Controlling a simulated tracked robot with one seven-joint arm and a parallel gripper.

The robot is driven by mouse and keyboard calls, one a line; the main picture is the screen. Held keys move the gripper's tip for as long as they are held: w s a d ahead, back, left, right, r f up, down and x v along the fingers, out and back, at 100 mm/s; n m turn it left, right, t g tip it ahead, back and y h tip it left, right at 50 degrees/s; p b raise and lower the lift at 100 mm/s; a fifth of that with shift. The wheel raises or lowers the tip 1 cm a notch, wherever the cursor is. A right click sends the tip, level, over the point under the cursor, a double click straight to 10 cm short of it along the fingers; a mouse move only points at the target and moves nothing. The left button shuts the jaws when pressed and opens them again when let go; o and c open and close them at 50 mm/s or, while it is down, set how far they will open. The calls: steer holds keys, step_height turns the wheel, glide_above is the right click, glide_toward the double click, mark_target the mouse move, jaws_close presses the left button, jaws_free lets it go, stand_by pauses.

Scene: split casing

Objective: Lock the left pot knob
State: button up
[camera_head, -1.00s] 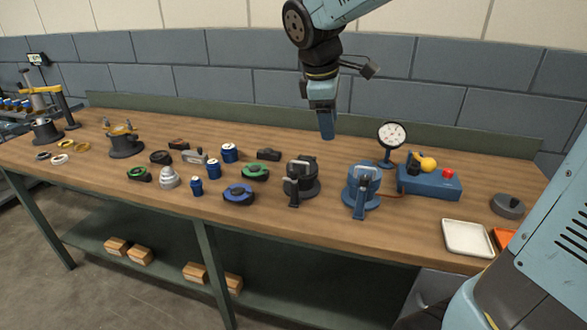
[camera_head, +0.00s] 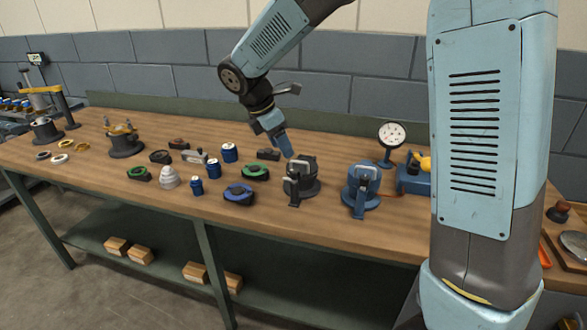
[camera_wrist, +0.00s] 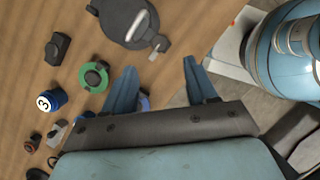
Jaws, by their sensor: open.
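Two pots with upright clamp handles stand near the front of the bench. The left one, a dark grey pot (camera_head: 303,190), has a pale bar on its front; the right one is a blue pot (camera_head: 369,176). My gripper (camera_head: 288,154) is above the bench, just behind and left of the dark pot in the head view. In the wrist view, my gripper (camera_wrist: 160,78) has its two blue fingers wide apart with nothing between them. The dark pot (camera_wrist: 122,15) is at the top there, beyond the fingertips, its pale handle toward me. I cannot make out a separate knob.
Left of the dark pot are a blue ring part (camera_head: 239,194), a green ring part (camera_head: 254,172) and several blue cans (camera_head: 229,153). A dial gauge (camera_head: 391,134) stands behind the blue pot. My arm hides much of the bench's right end. Bare wood lies along the front edge.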

mark_target(294, 171)
steer(key=x, duration=0.9)
steer(key=shift+d+f, duration=0.1)
steer(key=shift+f, duration=0.1)
